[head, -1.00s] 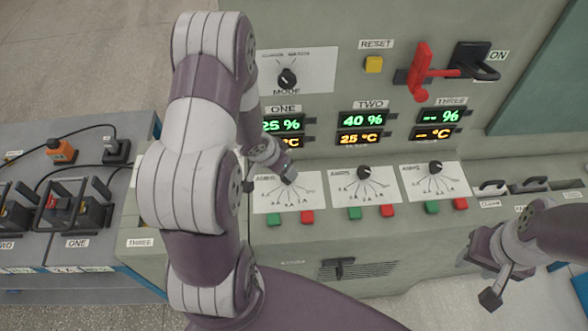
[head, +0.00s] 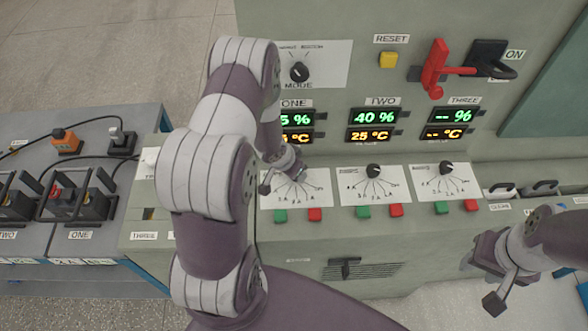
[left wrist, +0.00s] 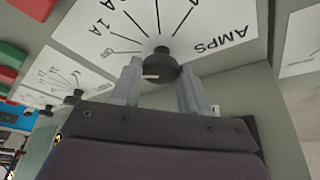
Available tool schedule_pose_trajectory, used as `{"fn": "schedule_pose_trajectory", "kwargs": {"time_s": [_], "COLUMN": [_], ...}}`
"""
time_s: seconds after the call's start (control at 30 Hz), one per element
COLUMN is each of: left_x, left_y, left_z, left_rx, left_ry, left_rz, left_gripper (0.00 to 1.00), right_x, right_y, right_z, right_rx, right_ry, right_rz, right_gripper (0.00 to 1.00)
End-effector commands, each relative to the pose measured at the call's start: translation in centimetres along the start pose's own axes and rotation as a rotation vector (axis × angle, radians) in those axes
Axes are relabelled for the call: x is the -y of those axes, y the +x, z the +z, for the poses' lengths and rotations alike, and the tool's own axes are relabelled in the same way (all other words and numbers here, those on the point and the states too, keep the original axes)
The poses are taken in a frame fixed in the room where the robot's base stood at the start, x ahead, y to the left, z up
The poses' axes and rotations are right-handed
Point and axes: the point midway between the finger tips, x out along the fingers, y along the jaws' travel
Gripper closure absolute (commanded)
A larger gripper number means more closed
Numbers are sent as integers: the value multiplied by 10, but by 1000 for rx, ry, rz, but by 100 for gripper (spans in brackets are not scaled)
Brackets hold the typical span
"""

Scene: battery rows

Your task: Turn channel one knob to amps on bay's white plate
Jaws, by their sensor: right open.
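The bay's white plate for channel one (head: 318,186) is on the panel's sloped ledge, below the ONE label. In the left wrist view the plate (left wrist: 115,12) shows fanned lines and an AMPS label to the right. The black channel one knob (left wrist: 161,64) stands on it; in the head view my gripper hides the knob. My left gripper (left wrist: 160,80) has a fingertip on each side of the knob, seemingly touching it. It also shows in the head view (head: 287,165). The knob's setting is unclear. My right gripper (head: 497,285) is open and empty at the lower right.
Similar knobs for channels two (head: 373,170) and three (head: 446,168) stand to the right. Green and red buttons (head: 315,214) line the plates' lower edge. A MODE knob (head: 298,72), yellow RESET button (head: 389,60) and red lever (head: 436,68) are above. Batteries (head: 72,200) stand at left.

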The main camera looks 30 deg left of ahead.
Motion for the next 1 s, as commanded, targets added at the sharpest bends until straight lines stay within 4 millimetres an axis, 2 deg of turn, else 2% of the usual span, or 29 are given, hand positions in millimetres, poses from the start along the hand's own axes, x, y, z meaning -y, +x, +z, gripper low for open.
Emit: {"fn": "schedule_pose_trajectory", "kwargs": {"time_s": [0.17,0.37,0.7,1.0], "left_x": [0,0,2,4], "left_y": [-2,-6,-8,-4], "left_z": [-2,-3,-4,-4], "left_rx": [-3,-2,-3,-5], "left_ry": [15,90,357,618], "left_rz": [6,39,149,255], "left_gripper": [86,86,86,86], "right_x": [0,0,0,0], "right_y": [-5,-25,-77,-107], "right_z": [-1,-3,-9,-13], "right_rx": [0,0,0,0], "right_ry": [0,0,0,0], "right_rz": [0,0,0,0], "right_gripper": [57,57,57,57]}}
